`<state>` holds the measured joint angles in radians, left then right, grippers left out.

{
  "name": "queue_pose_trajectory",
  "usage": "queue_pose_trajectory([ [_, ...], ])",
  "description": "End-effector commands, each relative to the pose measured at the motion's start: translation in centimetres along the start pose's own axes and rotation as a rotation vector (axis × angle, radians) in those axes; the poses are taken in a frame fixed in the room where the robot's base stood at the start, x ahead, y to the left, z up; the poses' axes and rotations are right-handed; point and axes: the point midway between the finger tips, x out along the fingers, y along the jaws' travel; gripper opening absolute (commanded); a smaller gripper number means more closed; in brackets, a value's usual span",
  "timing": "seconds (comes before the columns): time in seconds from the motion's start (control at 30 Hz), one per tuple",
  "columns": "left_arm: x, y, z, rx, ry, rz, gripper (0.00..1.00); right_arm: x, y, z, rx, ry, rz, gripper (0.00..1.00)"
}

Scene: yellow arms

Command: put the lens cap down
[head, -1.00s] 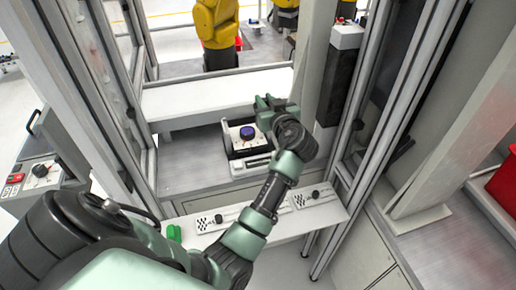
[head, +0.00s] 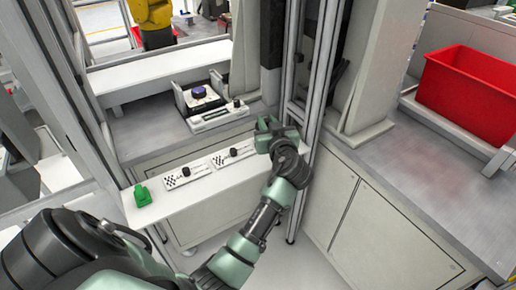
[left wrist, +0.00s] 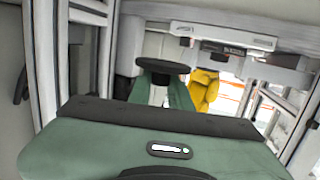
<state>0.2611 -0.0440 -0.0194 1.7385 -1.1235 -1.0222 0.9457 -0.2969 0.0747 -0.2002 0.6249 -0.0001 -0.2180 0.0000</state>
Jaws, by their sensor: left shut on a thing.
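My left gripper (head: 268,126) is shut on the lens cap, a black disc (left wrist: 162,66) seen between its green fingers in the left wrist view. The cap cannot be made out in the head view. There the gripper hangs at the right end of a white shelf (head: 150,212), beside the grey upright frame. I cannot tell its height above the shelf. The fixture (head: 214,117) with a dark blue round top (head: 198,92) stands on the grey bench, to the left of and behind the gripper. My right gripper is not in view.
Two checkered plates with black knobs (head: 185,173) (head: 234,150) and a green piece (head: 142,195) are on the white shelf. A red bin (head: 465,90) stands on the grey worktop (head: 420,190) at right, whose front part is clear. Metal uprights (head: 318,90) stand close by the gripper.

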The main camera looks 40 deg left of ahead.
Motion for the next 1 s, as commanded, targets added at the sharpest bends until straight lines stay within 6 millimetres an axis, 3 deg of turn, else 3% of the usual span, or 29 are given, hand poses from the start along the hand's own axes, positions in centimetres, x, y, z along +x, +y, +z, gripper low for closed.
queue_pose_trajectory([
  [0.2,0.9,0.0,5.9,0.007,-0.002,0.0,0.0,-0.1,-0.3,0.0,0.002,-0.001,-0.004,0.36],
  [0.33,1.3,-0.1,8.4,0.005,0.0,-0.001,0.0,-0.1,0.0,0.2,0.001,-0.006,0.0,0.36],
  [0.77,2.0,0.0,13.1,0.003,0.001,0.0,0.0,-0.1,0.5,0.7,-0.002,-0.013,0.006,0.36],
  [1.0,2.0,0.0,13.5,-0.001,0.002,0.0,0.0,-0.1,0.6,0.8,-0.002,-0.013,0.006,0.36],
])
